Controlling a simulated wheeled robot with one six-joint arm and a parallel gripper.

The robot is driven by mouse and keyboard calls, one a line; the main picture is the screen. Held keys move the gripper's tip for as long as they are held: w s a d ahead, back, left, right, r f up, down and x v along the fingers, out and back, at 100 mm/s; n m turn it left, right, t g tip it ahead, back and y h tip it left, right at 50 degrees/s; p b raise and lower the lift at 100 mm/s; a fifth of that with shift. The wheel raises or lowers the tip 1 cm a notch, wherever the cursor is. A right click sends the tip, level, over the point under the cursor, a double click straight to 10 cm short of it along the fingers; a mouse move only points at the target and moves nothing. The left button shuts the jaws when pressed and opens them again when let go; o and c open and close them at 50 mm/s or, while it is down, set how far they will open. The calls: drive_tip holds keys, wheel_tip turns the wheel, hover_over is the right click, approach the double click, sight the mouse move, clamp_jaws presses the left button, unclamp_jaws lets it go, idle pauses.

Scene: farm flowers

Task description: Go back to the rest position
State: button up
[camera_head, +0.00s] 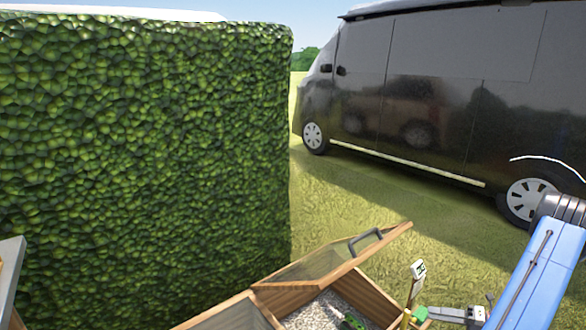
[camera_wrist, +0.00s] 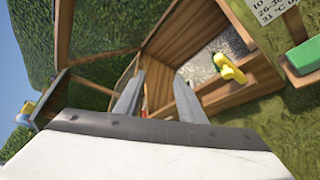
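My gripper (camera_wrist: 157,88) shows in the wrist view with its two grey fingers apart and nothing between them. It is over or beside a wooden box (camera_wrist: 160,45); the exact height cannot be told. In the head view my gripper (camera_head: 436,314) is at the bottom right, at the end of my blue arm, just right of the wooden box (camera_head: 372,296). The box has a raised lid (camera_head: 330,258) with a clear pane and a dark handle. Pale gravel lies inside it.
A white sign (camera_head: 417,270) stands at the box's right side, close to my gripper. A green block (camera_wrist: 303,56) and a yellow object (camera_wrist: 227,68) show in the wrist view. A tall hedge (camera_head: 150,150) is at left, a dark van (camera_head: 430,110) behind on open grass.

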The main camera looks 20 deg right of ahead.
drive_tip(key=w+a+r+n+g+h, duration=0.25)
drive_tip(key=a+r+n+g, duration=0.75)
drive_tip(key=a+r+n, duration=1.2)
drive_tip(key=s+a+r+n+t+h, duration=0.2)
drive_tip(key=s+a+r+n+h, duration=0.2)
drive_tip(key=s+a+r+n, duration=0.3)
drive_tip(key=s+a+r+n+t+h, duration=0.2)
drive_tip(key=s+a+r+n+h, duration=0.2)
drive_tip(key=s+a+r+n, duration=0.3)
drive_tip(key=shift+s+a+n+h, duration=0.35)
drive_tip(key=shift+s+a+n, duration=1.45)
drive_tip(key=shift+s+a, duration=1.2)
drive_tip(key=shift+w+a, duration=0.45)
drive_tip(key=shift+w, duration=0.05)
